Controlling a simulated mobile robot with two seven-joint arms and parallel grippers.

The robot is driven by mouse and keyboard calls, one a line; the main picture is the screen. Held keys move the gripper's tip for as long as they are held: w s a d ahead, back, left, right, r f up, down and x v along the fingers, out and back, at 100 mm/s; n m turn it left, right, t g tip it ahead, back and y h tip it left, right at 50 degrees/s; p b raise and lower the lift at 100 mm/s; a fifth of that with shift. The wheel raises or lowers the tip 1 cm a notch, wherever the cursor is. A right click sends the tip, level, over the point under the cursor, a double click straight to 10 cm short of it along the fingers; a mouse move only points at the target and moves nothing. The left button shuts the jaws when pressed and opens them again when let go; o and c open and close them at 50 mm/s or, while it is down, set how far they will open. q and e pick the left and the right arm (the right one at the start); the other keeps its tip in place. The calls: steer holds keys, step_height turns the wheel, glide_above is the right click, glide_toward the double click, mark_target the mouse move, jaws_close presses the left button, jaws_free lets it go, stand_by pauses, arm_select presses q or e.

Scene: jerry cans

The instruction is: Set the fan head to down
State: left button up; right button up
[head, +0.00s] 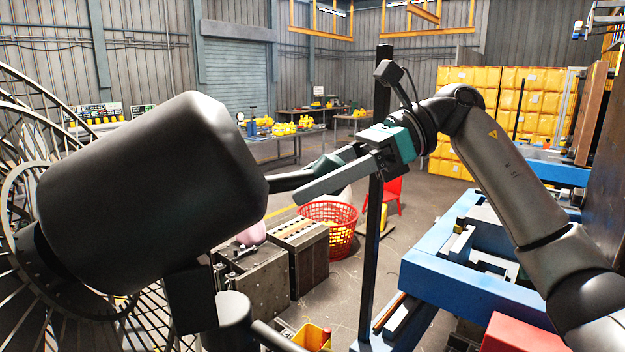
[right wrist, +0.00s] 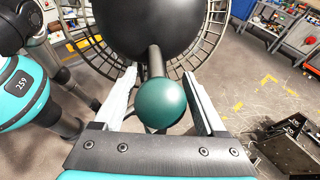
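The fan head fills the left of the head view, with a large black motor housing (head: 150,185) in front of a round wire cage (head: 30,125). The housing slants up to the right in the picture. A dark rod (head: 287,181) sticks out of its rear. In the right wrist view the rod ends in a green ball knob (right wrist: 163,103) below the black housing (right wrist: 150,25). My right gripper (head: 308,180) is at the rod's end. Its fingers (right wrist: 160,85) are spread on either side of the knob, with no clear grip on it. My left gripper is not in view.
A dark upright post (head: 373,230) stands close to my right arm. Below are metal crates (head: 300,255), a red basket (head: 335,225), a red chair (head: 390,193) and a blue machine frame (head: 460,285). Tables with yellow items (head: 285,130) are farther back. Open floor lies between.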

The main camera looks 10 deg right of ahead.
steer(key=shift+o, duration=0.9)
steer(key=shift+d, duration=0.15)
steer(key=b+v, duration=0.1)
steer(key=v, duration=1.4)
